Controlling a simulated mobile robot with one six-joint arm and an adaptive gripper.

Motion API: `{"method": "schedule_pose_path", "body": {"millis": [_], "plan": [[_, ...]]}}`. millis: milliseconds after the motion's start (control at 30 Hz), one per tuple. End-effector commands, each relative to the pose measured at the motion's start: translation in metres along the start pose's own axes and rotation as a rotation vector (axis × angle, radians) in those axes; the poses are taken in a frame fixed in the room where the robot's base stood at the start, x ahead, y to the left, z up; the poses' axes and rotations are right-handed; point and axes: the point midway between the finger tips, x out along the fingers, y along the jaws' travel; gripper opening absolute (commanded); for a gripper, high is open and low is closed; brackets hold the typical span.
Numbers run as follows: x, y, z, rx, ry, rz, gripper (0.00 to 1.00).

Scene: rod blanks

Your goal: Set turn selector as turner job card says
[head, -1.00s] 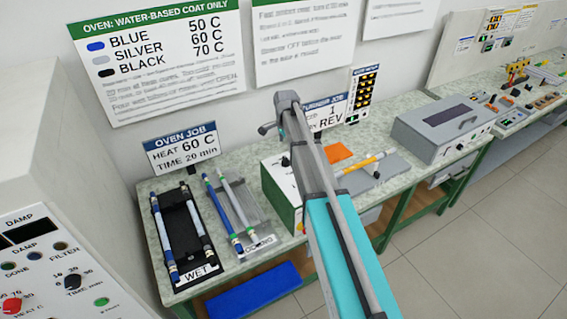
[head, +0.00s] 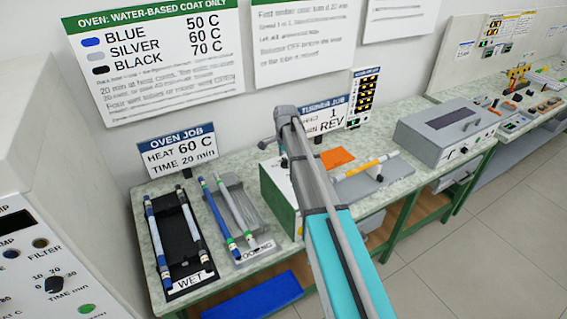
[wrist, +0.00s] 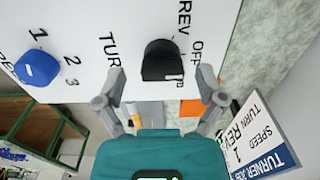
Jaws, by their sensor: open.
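The turner job card (head: 326,122) stands behind the turner and reads 1 and REV; in the wrist view the card (wrist: 262,135) reads SPEED 1, TURN REV. The turner (head: 279,192) is a green and white box, partly hidden behind my arm. Its white panel shows in the wrist view. The black turn selector (wrist: 163,59) has REV and OFF lettered beside it; another label is partly covered. I cannot tell its setting. The blue speed knob (wrist: 37,67), marked 1, 2, 3, is left of it. My gripper (wrist: 160,82) is open, its fingers on either side of the black selector, apparently empty.
Left of the turner are a black WET tray (head: 171,246) and another tray (head: 254,242) with rods. An orange piece (head: 336,158) and a yellow-orange rod (head: 366,166) lie right of my arm. A grey box (head: 447,130) stands farther right. Oven controls are at left.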

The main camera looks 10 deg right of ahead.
Motion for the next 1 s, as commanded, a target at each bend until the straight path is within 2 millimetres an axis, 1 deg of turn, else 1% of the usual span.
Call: {"method": "schedule_pose_path", "body": {"millis": [367,400,467,500,567,600,667,700,833,867,1000], "plan": [[0.0019,-0.0001,0.0003,0.000,0.000,0.000,0.89],[0.0019,-0.0001,0.0004,0.000,0.000,0.000,0.87],[0.0019,-0.0001,0.0003,0.000,0.000,0.000,0.76],[0.0019,-0.0001,0.0004,-0.001,0.000,0.000,0.68],[0.0019,-0.0001,0.0004,-0.001,0.000,0.000,0.57],[0.0019,-0.0001,0.0004,-0.001,0.000,0.000,0.50],[0.0019,-0.0001,0.0004,-0.001,0.000,0.000,0.38],[0.0020,0.0000,0.0004,-0.001,0.000,0.000,0.31],[0.0020,0.0006,0.0005,0.000,0.000,0.002,0.07],[0.0021,-0.0022,0.0099,-0.001,0.000,0.002,0.07],[0.0021,0.0008,0.0010,-0.002,-0.002,0.002,0.06]]}}
